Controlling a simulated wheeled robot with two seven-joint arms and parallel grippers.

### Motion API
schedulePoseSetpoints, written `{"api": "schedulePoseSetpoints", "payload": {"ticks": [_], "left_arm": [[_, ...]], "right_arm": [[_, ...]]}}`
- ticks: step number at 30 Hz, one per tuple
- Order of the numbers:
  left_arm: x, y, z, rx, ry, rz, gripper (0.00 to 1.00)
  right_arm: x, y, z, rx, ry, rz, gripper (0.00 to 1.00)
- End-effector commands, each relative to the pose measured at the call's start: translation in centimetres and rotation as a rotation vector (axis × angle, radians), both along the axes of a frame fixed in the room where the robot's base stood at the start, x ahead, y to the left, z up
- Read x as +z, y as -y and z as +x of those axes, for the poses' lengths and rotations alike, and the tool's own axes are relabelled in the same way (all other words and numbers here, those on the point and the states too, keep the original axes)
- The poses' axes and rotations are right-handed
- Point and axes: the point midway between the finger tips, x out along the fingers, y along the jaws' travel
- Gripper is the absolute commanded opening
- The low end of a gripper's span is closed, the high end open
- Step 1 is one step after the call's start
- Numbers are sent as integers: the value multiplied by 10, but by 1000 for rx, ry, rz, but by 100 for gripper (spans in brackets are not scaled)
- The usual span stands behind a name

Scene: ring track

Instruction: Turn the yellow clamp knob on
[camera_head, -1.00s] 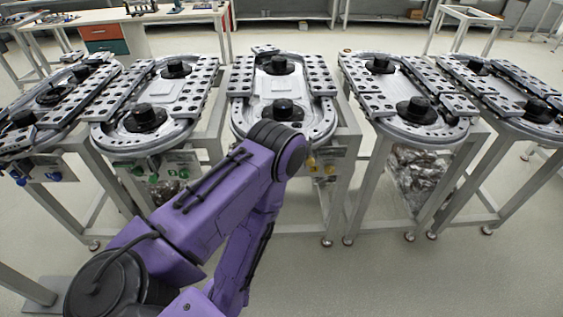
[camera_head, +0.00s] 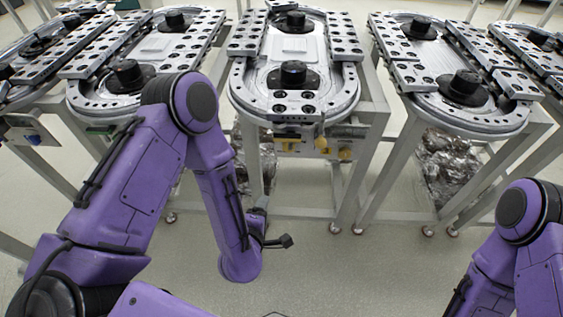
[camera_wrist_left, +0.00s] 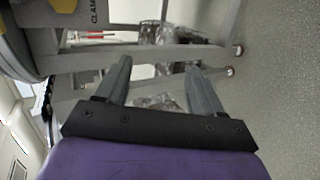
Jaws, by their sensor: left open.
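In the left wrist view a yellow part (camera_wrist_left: 64,5) is cut off at the top left, beside a label starting "CLA". My left gripper (camera_head: 270,224) is below and left of the knobs, apart from them. In the left wrist view its two fingers (camera_wrist_left: 157,82) are spread, with nothing between them. My right arm shows at the lower right; its gripper is out of view.
The middle ring track (camera_head: 237,88) stands on a grey metal frame, with similar tracks on both sides. Frame legs stand near my left gripper. A crumpled foil-like bundle (camera_head: 446,165) lies under the track to the right. The floor in front is clear.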

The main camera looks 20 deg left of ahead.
Motion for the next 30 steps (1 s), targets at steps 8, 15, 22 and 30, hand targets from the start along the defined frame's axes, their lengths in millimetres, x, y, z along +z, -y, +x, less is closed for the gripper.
{"api": "schedulePoseSetpoints", "payload": {"ticks": [8, 15, 22, 30], "left_arm": [[68, 43, 80, 447, 673, -1122, 67], [82, 33, 116, 472, 707, -1197, 67], [80, 21, 163, 467, 702, -1191, 67], [79, 16, 182, 464, 698, -1190, 67]], "right_arm": [[-86, 0, 0, -1, 1, 0, 43], [-72, 0, 1, 0, 2, 0, 43], [-65, 0, 1, 0, 2, 0, 43], [-64, 0, 1, -1, 1, 0, 43]]}}
